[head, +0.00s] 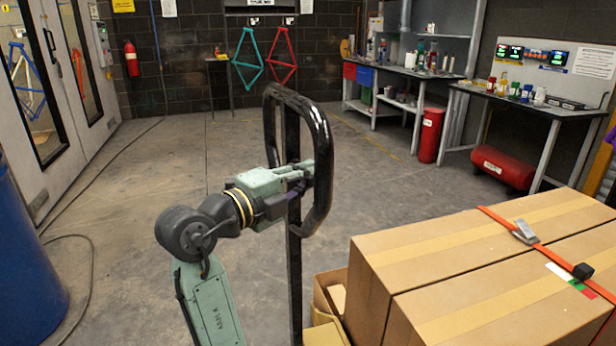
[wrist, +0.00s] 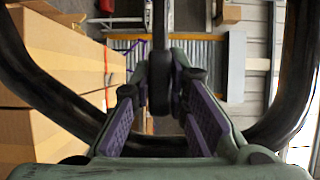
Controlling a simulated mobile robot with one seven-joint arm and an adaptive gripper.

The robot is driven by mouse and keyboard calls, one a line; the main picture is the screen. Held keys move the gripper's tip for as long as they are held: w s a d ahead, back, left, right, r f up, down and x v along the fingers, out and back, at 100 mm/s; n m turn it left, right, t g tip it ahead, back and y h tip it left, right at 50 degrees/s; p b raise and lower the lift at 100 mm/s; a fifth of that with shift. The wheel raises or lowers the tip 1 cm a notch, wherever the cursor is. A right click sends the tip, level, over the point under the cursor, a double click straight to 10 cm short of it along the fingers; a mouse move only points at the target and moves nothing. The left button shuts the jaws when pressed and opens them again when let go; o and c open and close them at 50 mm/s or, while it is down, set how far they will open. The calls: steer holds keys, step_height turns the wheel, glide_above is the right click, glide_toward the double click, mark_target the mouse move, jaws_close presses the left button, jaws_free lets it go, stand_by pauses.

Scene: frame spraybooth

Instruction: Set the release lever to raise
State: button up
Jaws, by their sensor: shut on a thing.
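The black loop handle (head: 324,140) stands upright on a dark post (head: 294,270) in the head view. My gripper (head: 305,174) reaches into the loop from the left. In the wrist view the loop (wrist: 50,95) curves around both sides of my gripper (wrist: 161,88). The release lever (wrist: 160,82) is a dark upright piece between the two purple-padded fingers, and my gripper is shut on it. The head view hides the lever behind my gripper, and I cannot read its setting.
Strapped cardboard boxes (head: 470,270) stand close on the right of the post. A blue drum (head: 25,265) is at the left edge. Workbenches (head: 545,112) and a red tank (head: 502,168) line the right wall. The floor between is mostly clear, with a cable (head: 88,270) at left.

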jaws_close()
steer(key=f+m+b, duration=0.1)
steer(key=b, duration=0.4)
steer(key=shift+f, duration=0.35)
steer(key=m+b, duration=0.1)
steer(key=b, duration=0.3)
steer(key=shift+w+f+h, duration=0.1)
steer(key=shift+f+h, duration=0.3)
steer(key=m+b, duration=0.1)
steer(key=b, duration=0.2)
steer(key=shift+w+a+f+t, duration=0.1)
steer(key=shift+f+t, duration=0.05)
steer(key=shift+t, duration=0.25)
steer(key=shift+m+h+b, duration=0.3)
steer(key=shift+r, duration=0.2)
